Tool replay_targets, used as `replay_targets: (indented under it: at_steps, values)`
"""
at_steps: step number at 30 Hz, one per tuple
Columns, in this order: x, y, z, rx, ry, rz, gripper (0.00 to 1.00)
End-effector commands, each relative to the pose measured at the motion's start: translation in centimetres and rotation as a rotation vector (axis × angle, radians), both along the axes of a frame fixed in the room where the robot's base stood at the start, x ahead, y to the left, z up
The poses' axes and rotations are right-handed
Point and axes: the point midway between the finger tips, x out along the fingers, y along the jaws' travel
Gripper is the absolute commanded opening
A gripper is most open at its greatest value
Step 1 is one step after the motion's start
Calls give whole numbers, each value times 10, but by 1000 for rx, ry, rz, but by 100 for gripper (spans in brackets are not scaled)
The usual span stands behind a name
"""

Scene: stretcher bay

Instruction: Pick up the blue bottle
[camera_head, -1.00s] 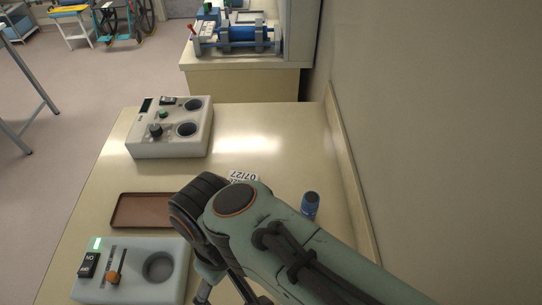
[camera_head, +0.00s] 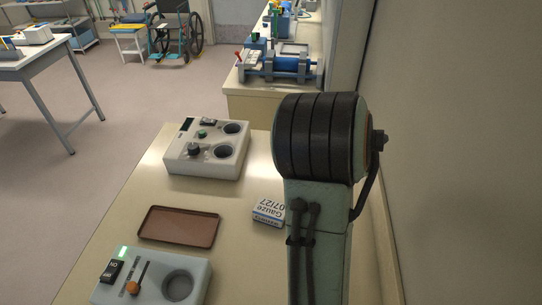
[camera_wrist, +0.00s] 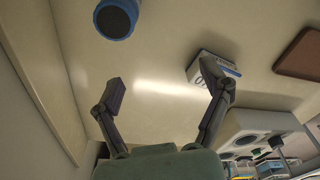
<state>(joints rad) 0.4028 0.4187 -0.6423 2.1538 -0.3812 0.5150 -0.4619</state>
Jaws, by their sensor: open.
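The blue bottle (camera_wrist: 116,17) shows at the top of the wrist view, cut by the frame edge. It stands on the beige table (camera_wrist: 165,60), beyond my fingertips and slightly left of the middle. My gripper (camera_wrist: 167,90) is open, with nothing between its two fingers. The bottle lies clear of both fingers. In the head view my arm covers the right part of the table, and neither the bottle nor my gripper can be seen there.
A gauze box (camera_head: 268,212) lies left of my arm, near a brown tray (camera_head: 180,226). A wall (camera_head: 445,150) bounds the right side.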

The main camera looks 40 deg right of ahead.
Motion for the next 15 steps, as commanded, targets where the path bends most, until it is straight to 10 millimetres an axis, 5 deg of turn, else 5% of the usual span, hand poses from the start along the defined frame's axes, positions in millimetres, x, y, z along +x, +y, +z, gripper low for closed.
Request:
replay_targets:
  at_steps: [5,15]
  values:
    - [-46,-18,-34,34,120,-112,77]
    - [-50,-19,-81,40,126,-124,77]
